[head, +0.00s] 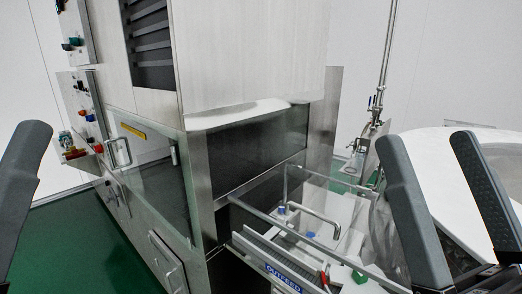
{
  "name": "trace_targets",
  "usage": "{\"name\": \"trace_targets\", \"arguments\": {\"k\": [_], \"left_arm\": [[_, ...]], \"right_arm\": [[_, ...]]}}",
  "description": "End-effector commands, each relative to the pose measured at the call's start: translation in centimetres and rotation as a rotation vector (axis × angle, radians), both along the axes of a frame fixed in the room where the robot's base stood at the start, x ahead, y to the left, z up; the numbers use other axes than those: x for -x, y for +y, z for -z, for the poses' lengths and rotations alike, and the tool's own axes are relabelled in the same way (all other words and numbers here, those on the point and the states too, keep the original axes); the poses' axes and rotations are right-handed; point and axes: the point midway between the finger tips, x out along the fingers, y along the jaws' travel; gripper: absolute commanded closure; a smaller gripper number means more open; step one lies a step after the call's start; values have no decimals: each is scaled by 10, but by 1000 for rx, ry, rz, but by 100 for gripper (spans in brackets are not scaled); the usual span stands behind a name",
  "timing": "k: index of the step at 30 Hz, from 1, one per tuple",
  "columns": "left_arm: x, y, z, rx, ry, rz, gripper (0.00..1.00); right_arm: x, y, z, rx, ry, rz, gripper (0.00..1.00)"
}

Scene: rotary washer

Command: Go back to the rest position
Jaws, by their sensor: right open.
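My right gripper (424,142) is at the right of the head view. Its two dark grey fingers stand well apart with nothing between them, in front of the outfeed side of the washer. Of my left gripper (30,135), only one dark finger shows at the left edge; the rest is out of frame. The washer (245,60) is a tall steel cabinet in the middle, with a windowed door (150,165) on its left face that looks shut.
An outfeed conveyor (300,260) with a label and a clear guard extends from the washer toward the lower right. A white round surface (440,165) lies behind my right gripper. Control panels (85,115) are on the left. Green floor (65,245) is open at lower left.

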Motion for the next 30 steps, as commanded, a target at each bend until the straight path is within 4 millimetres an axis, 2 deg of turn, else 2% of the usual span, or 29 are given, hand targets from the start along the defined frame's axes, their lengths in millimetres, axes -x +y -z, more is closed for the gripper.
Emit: {"name": "trace_targets", "arguments": {"k": [1, 2, 3, 11, 21, 24, 27, 30], "left_arm": [[0, 0, -9, 0, 0, 0, 50], [0, 0, -11, 0, 0, 0, 50], [0, 0, -28, 0, 2, 0, 50], [0, 0, -140, 0, -1, 0, 50], [0, 0, -304, 0, 0, 0, 50], [0, 0, -346, 0, 0, 0, 50], [0, 0, -375, 0, 0, 0, 50], [0, 0, -388, 0, 0, 0, 50]], "right_arm": [[18, -24, -24, 24, -16, 117, 5], [28, -38, -32, 34, -14, 186, 5], [32, -46, -51, 39, -6, 231, 5], [26, -41, -158, 39, 5, 209, 5], [26, -40, -322, 39, 6, 206, 5], [26, -40, -364, 39, 7, 205, 5], [26, -40, -392, 39, 7, 205, 5], [26, -40, -406, 39, 7, 205, 5]]}}
